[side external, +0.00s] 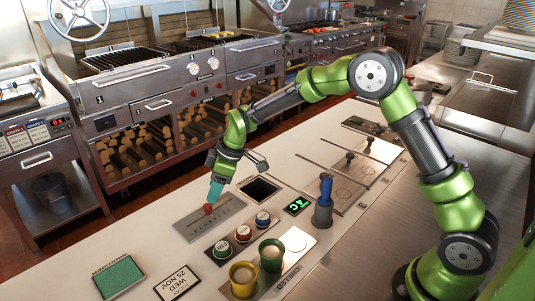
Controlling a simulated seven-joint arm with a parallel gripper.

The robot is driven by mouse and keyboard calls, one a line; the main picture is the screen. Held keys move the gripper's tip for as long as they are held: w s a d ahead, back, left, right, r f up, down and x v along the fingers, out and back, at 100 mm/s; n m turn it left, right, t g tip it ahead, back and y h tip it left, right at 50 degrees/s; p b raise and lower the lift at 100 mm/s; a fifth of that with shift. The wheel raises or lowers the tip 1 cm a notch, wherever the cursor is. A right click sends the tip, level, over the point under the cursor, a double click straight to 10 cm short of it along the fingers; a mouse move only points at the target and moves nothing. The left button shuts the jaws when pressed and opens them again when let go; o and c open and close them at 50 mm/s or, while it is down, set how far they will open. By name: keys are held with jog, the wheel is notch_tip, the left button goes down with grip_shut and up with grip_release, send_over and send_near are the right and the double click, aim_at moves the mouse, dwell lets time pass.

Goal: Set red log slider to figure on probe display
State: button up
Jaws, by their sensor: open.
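The red slider knob (208,209) sits on a grey metal slider plate (200,221) with a marked scale, near the plate's upper part. The scale marks are too small to read. My gripper (214,198) points down right at the red knob, with its teal fingers just above or around it; I cannot tell whether they touch it. It is open. A small black display (298,205) with green characters stands right of the plate. It is seen at an angle, and its figure looks like "4C", not surely readable. A blue-handled probe (325,190) stands upright in a grey holder beside it.
Red, green and blue buttons (243,233) sit on a panel below the slider plate. Yellow and green cups (243,277) stand at the front. A dark square opening (260,188) lies right of the gripper. A date card (177,282) and green pad (118,277) lie front left.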

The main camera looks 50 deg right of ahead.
jog(key=v, duration=1.1)
jog(key=shift+r, duration=0.25)
jog(key=shift+s+d, duration=0.1)
jog(key=s+d+r+m+t, duration=0.1)
jog(key=s+m, duration=0.3)
jog(key=s, duration=0.4)
jog(key=s+d+r+m+t, duration=0.1)
jog(key=s+d+r+m, duration=0.1)
jog(key=s, duration=0.7)
jog(key=s+d+r+m+t+h, duration=0.1)
jog(key=s+d+r+m+t, duration=0.1)
jog(key=s+m, duration=0.5)
jog(key=shift+s+r, duration=0.75)
jog(key=shift+s, duration=0.4)
